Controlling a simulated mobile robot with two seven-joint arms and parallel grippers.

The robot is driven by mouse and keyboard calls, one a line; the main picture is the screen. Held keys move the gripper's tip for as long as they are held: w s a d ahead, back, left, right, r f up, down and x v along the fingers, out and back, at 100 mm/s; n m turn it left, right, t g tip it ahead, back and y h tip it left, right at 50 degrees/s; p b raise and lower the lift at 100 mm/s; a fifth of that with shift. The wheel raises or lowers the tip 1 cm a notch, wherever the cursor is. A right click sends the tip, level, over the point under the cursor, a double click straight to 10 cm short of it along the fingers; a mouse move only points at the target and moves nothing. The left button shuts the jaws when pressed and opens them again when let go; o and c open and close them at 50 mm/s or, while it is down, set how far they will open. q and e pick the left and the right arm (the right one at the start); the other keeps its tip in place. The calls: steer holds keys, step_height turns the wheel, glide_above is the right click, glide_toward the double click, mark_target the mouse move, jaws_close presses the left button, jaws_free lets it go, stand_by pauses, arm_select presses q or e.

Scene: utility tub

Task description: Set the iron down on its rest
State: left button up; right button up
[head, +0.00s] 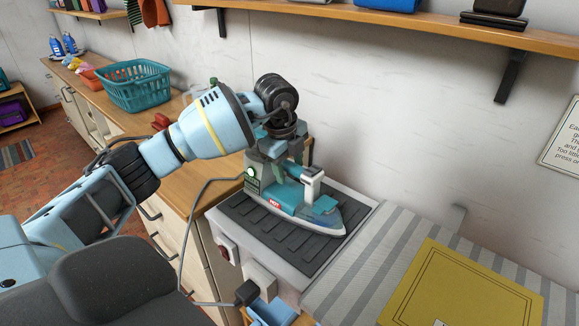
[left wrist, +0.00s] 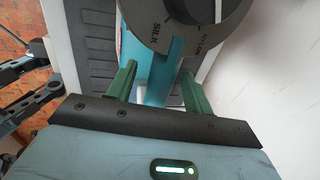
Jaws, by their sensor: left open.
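The teal, white and grey iron (head: 325,211) is on the dark ribbed rest (head: 252,222), soleplate down, its tip pointing right. My left gripper (head: 281,158) is at the iron's rear, by the upper end of the handle. In the left wrist view, the green fingers of my left gripper (left wrist: 160,88) are apart, with a teal part of the iron (left wrist: 158,78) between them. I cannot tell whether either finger touches it. The iron's grey dial, marked SILK, shows just beyond. The gripper hides part of the handle in the head view. My right gripper is not in view.
A striped ironing surface (head: 340,282) with a folded yellow cloth (head: 462,290) adjoins the rest on the right. A cord and plug (head: 246,292) hang at the front. A teal basket (head: 135,88) stands on the wooden counter. A shelf (head: 420,25) runs above along the wall.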

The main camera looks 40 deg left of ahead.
arm_select(q)
steer(key=r, duration=0.4)
steer(key=s+r, duration=0.1)
steer(key=r, duration=0.1)
steer(key=shift+a+r, duration=0.1)
steer(key=shift+r, duration=0.1)
steer(key=shift+s+r, duration=0.15)
steer(key=shift+r, duration=0.3)
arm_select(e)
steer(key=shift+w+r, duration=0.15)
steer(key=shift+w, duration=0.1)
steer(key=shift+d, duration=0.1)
